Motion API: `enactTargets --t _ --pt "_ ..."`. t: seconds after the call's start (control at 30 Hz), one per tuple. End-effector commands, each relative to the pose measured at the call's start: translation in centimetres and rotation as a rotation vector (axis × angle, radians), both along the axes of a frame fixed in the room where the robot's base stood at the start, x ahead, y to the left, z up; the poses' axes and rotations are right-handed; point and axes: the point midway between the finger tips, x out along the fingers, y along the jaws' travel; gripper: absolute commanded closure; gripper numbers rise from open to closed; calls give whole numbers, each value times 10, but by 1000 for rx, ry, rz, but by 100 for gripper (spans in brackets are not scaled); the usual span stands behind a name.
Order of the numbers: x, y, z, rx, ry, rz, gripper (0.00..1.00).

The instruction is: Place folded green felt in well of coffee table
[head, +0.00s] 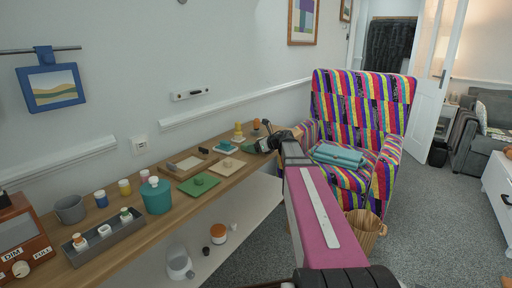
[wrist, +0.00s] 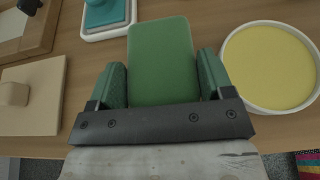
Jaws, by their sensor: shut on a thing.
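My gripper (wrist: 161,66) is shut on a green, flat, rounded rectangular piece, which looks like the folded green felt (wrist: 162,38). The piece sticks out beyond the fingertips, with a finger on each side. No well shows.
In the wrist view a round white dish with a yellow inside (wrist: 270,65) is close on the right. A beige board with a knob (wrist: 32,95) lies left, and a teal piece on a white tray (wrist: 108,25) lies ahead. A striped armchair (head: 362,110) and basket (head: 366,230) stand right of my arm.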

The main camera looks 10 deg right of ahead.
Motion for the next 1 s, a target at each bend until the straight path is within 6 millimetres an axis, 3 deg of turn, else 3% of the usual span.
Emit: enactTargets --t 0.07,0.1,0.47,1.0 --pt "0 0 -2 0 0 0 49" --pt "0 0 -2 0 0 0 16" --pt "0 0 1 0 0 0 15" --pt "-62 -61 36 -1 -1 -3 15"
